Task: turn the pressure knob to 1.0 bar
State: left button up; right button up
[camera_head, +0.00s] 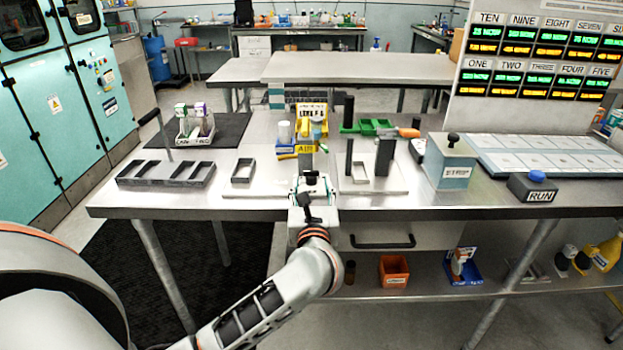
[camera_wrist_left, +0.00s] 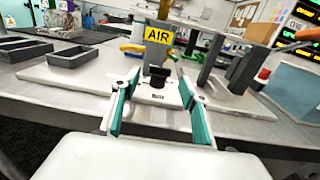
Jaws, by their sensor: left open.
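A small black knob (camera_wrist_left: 157,76) stands on a pale block with a small dark label in the left wrist view, in front of the yellow AIR sign (camera_wrist_left: 158,35). I cannot read the knob's setting. My left gripper (camera_wrist_left: 160,88) is open, with one teal-lined finger on each side of the knob's line of sight. I cannot tell whether either finger touches it. In the head view my left gripper (camera_head: 311,188) is at the front middle of the table and largely covers the knob area. The AIR sign (camera_head: 305,149) shows just behind it. My right gripper is not in view.
Dark trays (camera_head: 166,174) lie to the left on the steel table (camera_head: 270,207). Dark upright posts (camera_head: 384,157) stand close on the right, with a grey-blue box (camera_head: 449,162) and a RUN button box (camera_head: 532,187) farther right.

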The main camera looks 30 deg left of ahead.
aim_at(311, 175)
pick_arm(q)
jog(key=x, duration=0.3)
jog(key=shift+w+a, duration=0.15)
jog(key=shift+w, duration=0.1)
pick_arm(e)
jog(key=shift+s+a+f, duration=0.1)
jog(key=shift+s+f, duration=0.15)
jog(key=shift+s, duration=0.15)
pick_arm(q)
jog(key=c, duration=1.1)
